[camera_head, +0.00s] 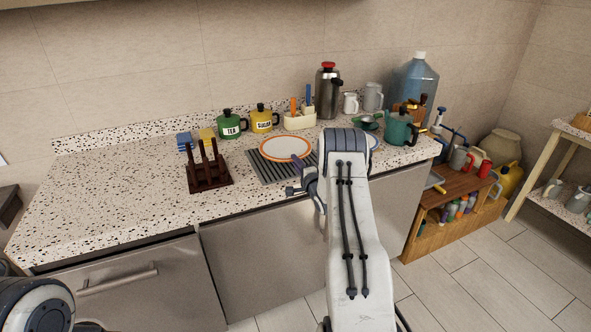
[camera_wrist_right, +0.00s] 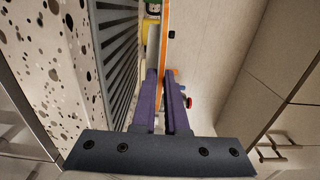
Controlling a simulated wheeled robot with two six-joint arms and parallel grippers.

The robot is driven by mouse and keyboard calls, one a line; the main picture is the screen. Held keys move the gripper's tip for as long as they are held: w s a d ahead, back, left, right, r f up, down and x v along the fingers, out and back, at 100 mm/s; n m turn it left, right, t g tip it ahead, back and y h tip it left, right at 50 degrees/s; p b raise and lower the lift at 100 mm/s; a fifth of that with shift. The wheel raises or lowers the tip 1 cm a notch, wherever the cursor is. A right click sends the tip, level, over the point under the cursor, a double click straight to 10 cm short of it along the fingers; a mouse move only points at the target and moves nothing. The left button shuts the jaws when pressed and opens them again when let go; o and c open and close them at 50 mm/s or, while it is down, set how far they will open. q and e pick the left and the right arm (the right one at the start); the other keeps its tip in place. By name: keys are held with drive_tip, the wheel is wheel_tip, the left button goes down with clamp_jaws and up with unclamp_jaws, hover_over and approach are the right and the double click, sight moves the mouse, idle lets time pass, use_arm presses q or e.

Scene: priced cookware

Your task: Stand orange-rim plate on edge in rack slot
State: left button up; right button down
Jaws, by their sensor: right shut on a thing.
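The white plate with the orange rim (camera_head: 286,148) lies about flat over the grey ridged drain mat (camera_head: 268,172). In the right wrist view the plate shows edge-on as an orange strip (camera_wrist_right: 165,42). My right gripper (camera_head: 302,161) is shut on the plate's near right edge, with its purple fingers (camera_wrist_right: 163,90) on either side of the rim. I cannot tell whether the plate touches the mat. The dark brown rack (camera_head: 208,177) with upright pegs stands left of the plate, and its slots look empty. My left gripper is out of view.
Behind stand a green tea canister (camera_head: 229,125), a yellow sugar canister (camera_head: 263,120) and a cream utensil holder (camera_head: 299,121). A blue-rimmed plate (camera_head: 375,141) is partly hidden behind my right arm. The counter (camera_head: 115,190) left of the rack is clear.

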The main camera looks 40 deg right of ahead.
sight(295, 177)
wheel_tip(295, 177, down, 3)
drive_tip(key=shift+f+p, duration=0.2)
drive_tip(key=shift+p, duration=0.2)
drive_tip(key=shift+f, duration=0.2)
drive_tip(key=c, duration=0.9)
unclamp_jaws()
drive_tip(key=shift+f, duration=0.1)
drive_tip(key=shift+c, duration=0.2)
drive_tip(key=shift+a+f, duration=0.1)
